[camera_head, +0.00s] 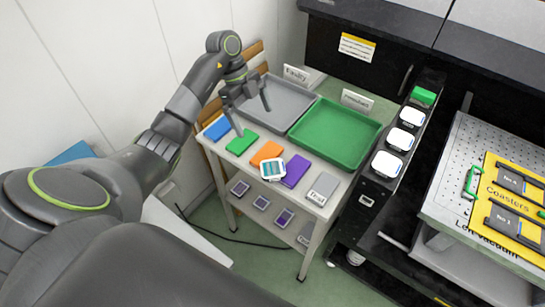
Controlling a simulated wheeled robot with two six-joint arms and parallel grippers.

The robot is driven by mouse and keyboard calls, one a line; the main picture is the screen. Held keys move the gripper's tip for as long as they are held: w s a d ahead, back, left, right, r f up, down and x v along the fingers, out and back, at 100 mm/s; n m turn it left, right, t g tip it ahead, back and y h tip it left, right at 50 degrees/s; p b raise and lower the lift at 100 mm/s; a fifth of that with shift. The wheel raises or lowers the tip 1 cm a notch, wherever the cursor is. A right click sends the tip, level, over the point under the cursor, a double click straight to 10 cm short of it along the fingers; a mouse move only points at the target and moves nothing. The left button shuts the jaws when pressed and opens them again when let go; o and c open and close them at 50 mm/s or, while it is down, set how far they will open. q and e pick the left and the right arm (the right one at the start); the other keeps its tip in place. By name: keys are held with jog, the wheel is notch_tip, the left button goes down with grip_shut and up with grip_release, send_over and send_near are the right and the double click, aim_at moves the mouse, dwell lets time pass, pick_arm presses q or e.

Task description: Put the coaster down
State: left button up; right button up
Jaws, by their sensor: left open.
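A white-edged square coaster (272,169) with a teal and striped face lies near the front edge of the small cart. It overlaps the gap between the orange pad (266,152) and the purple pad (295,171). I cannot tell whether it lies flat or tilted. My left gripper (253,121) is open with nothing between its fingers. It is above the cart, behind and to the left of the coaster, over the green pad (241,143) and the grey tray's front side. My right gripper is not in view.
A blue pad (217,129) and a grey pad (323,188) complete the row. Behind stand a grey tray (285,93) and a green tray (335,135), both empty. To the right are a dark stand with white-topped items (387,163) and a bench with a yellow "Coasters" board (505,193).

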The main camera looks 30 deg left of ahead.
pick_arm(q)
notch_tip(320, 180, down, 4)
jog(key=s+d+b, duration=0.1)
jog(key=d+b, duration=0.1)
jog(key=b, duration=0.6)
send_near(272, 168)
jog(key=shift+w+d+f, duration=0.15)
jog(key=shift+d+f, duration=0.1)
jog(key=shift+f, duration=0.35)
jog(key=shift+w+d+f, duration=0.15)
jog(key=shift+d+f, duration=0.05)
jog(key=shift+f, duration=0.4)
jog(key=shift+d+f, duration=0.1)
jog(key=shift+f, duration=0.1)
jog(key=shift+d+f, duration=0.15)
jog(key=shift+f, duration=0.1)
jog(key=x, duration=0.3)
jog(key=p+x, duration=0.1)
jog(key=shift+s+f, duration=0.15)
jog(key=shift+s, duration=0.2)
jog(key=shift+d+f, duration=0.1)
jog(key=shift+f, duration=0.15)
jog(key=shift+r, duration=0.1)
jog(key=c, duration=1.1)
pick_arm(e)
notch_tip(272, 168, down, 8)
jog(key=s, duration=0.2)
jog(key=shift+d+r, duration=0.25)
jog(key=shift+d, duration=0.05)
